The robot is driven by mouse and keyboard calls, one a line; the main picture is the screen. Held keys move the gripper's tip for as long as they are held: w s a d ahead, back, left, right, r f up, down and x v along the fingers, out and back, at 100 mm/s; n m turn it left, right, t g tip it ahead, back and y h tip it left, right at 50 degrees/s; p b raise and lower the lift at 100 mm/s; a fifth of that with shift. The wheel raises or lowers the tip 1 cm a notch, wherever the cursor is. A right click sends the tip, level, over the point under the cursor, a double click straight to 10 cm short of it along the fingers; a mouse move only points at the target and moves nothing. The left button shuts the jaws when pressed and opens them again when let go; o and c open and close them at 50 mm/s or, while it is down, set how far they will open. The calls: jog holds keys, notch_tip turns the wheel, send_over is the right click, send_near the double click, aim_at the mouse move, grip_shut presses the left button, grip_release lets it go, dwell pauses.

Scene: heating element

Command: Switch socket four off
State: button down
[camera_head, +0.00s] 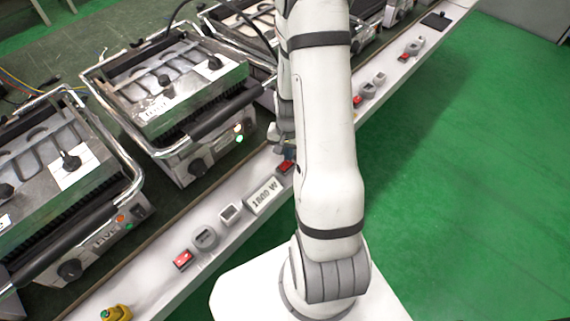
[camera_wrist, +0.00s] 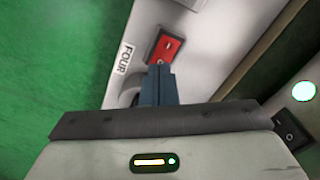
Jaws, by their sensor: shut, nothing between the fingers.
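In the wrist view, a red rocker switch (camera_wrist: 165,47) sits in a dark frame on the pale rail, beside a white label reading FOUR (camera_wrist: 125,57). The blue-grey fingers of my gripper (camera_wrist: 158,72) are shut and empty, with their tips at the lower edge of the switch. I cannot tell whether they touch it. A grey round socket is partly hidden behind the fingers. In the head view, the red switch (camera_head: 286,167) shows just left of my arm, with my gripper (camera_head: 284,151) over it, mostly hidden by the arm.
A contact grill (camera_head: 175,95) with a lit green lamp (camera_head: 239,138) stands behind the rail; the lamp (camera_wrist: 303,91) also shows in the wrist view. Another grill (camera_head: 60,190) stands left. The rail carries an 1800 W plate (camera_head: 264,196), another red switch (camera_head: 183,260) and a yellow-based button (camera_head: 115,312).

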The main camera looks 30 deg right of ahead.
jog(key=shift+f+b, duration=0.8)
jog(key=shift+f, duration=0.2)
jog(key=shift+r, duration=0.15)
jog(key=shift+r+p, duration=2.55)
jog(key=shift+r, duration=0.9)
jog(key=shift+f, duration=0.1)
